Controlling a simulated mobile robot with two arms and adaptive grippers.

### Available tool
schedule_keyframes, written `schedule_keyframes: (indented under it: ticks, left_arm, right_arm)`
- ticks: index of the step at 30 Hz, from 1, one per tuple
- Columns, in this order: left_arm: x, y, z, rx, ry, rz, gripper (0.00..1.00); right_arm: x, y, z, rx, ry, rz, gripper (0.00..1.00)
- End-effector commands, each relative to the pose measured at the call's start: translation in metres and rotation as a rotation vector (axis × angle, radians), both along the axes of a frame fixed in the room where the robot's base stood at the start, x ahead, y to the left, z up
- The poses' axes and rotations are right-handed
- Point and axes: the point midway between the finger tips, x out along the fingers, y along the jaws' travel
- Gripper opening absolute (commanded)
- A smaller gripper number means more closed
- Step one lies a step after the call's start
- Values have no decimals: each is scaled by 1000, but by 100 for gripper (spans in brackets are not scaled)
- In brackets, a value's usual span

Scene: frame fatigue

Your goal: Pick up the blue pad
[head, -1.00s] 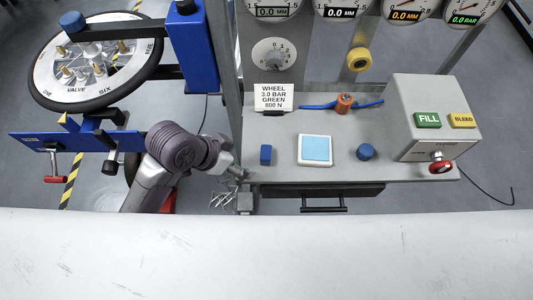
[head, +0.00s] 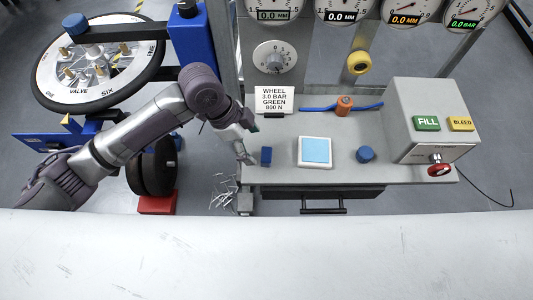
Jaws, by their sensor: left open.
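A small dark blue block (head: 266,156) stands near the left end of the grey bench top. A light blue square (head: 316,150) lies in a white frame to its right. Either could be the blue pad; I cannot tell which from the picture. My left gripper (head: 254,145) is open just left of the dark blue block, one finger towards the back and one towards the front. It looks empty, and I cannot tell whether it touches the block. My right gripper is out of view.
A round blue knob (head: 366,153) sits right of the white frame. Behind are a sign card (head: 274,100), an orange fitting (head: 344,104) on a blue hose and a dial. A grey box with FILL (head: 426,123) and BLEED buttons stands at the right. A wheel (head: 100,70) is at the upper left.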

Motion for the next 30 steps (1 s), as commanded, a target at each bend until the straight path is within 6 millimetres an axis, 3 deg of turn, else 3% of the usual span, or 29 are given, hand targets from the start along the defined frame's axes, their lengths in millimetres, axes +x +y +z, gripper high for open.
schedule_keyframes:
  ticks: [4, 11, 19, 27, 30]
  left_arm:
    - [0, -8, -18, -1, 2, 1, 81]
    - [1, -18, -31, -2, 1, 2, 81]
    - [4, -36, -65, -1, -1, 3, 81]
    - [4, -37, -70, 0, -2, 2, 81]
    - [4, -37, -70, 0, -2, 2, 68]
  right_arm:
    - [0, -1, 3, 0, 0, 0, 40]
    - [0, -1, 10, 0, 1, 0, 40]
    - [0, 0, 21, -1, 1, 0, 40]
    - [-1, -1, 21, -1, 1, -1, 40]
    - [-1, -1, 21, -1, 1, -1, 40]
